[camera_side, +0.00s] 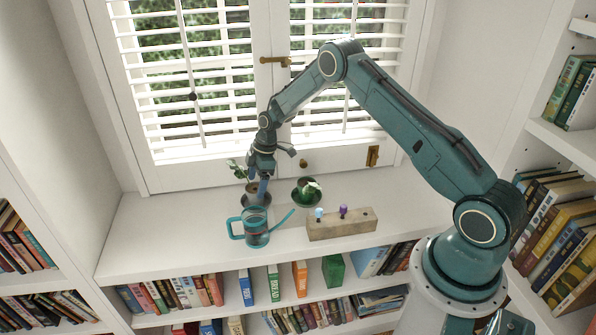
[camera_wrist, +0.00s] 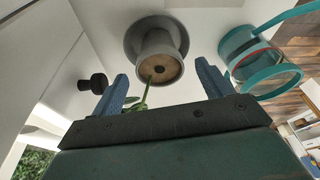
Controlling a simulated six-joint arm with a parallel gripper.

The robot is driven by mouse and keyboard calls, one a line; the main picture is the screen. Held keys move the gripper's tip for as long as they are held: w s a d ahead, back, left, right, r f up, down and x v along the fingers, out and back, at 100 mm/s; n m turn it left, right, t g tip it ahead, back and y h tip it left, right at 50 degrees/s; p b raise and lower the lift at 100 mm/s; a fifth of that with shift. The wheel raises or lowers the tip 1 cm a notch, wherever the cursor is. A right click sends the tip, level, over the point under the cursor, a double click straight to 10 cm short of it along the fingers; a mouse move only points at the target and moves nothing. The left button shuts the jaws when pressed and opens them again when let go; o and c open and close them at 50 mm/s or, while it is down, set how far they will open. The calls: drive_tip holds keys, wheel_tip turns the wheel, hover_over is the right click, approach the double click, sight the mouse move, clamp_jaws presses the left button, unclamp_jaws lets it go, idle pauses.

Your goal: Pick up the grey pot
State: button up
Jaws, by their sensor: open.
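The grey pot (camera_side: 251,189) stands on a darker saucer on the white sill, with a leafy plant in it. In the wrist view the grey pot (camera_wrist: 158,44) shows at top centre, with brown soil and a green stem towards my gripper. My gripper (camera_side: 262,187) is at the pot in the side view, partly hiding it. In the wrist view my gripper (camera_wrist: 162,72) has its blue fingers wide apart, one on either side of the pot's line. Nothing is held between them. Whether a finger touches the pot cannot be told.
A teal watering can (camera_side: 256,239) stands close in front of the pot, its spout pointing right. A dark green pot (camera_side: 306,198) with a plant is to the right. A wooden block (camera_side: 342,226) with small coloured items lies further right. Window shutters (camera_side: 190,75) rise behind.

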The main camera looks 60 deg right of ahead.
sight(255, 189)
drive_tip(key=shift+x, duration=1.7)
drive_tip(key=c, duration=1.3)
drive_tip(key=shift+r, duration=0.1)
drive_tip(key=shift+c, duration=0.2)
wheel_tip(255, 189, up, 20)
drive_tip(key=shift+r, duration=0.1)
drive_tip(key=shift+r, duration=1.35)
